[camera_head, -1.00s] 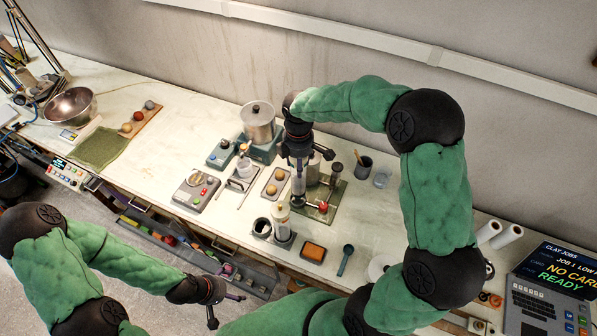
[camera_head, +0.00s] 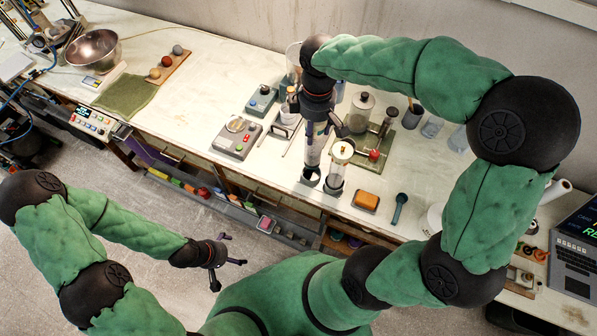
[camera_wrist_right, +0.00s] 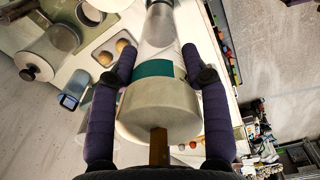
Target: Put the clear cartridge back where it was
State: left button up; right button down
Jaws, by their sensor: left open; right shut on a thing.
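My right gripper (camera_head: 318,112) is shut on the clear cartridge (camera_head: 314,147) and holds it upright. In the right wrist view the cartridge (camera_wrist_right: 158,68) shows a teal band, a wide pale cap and a wooden rod between the purple fingers. Its lower end is at the left cup of the dark two-cup stand (camera_head: 333,194). I cannot tell whether the tip is inside the cup or just above it. A second cartridge (camera_head: 339,163) with pale contents stands in the right cup. My left gripper (camera_head: 217,262) is open and empty, in front of the bench.
An orange sponge (camera_head: 366,201) and a dark scoop (camera_head: 399,208) lie right of the stand. A green plate with a red-knobbed press (camera_head: 374,155) is behind. A grey scale (camera_head: 237,138) stands left.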

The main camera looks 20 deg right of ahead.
aim_at(314, 149)
jog(key=f, duration=0.4)
jog(key=shift+d+f, duration=0.2)
jog(key=shift+a+f+b, duration=0.1)
jog(key=shift+f+b, duration=0.35)
jog(key=shift+f, duration=2)
jog(key=shift+f, duration=0.1)
jog(key=shift+f, duration=0.1)
jog(key=c, duration=0.6)
grip_release()
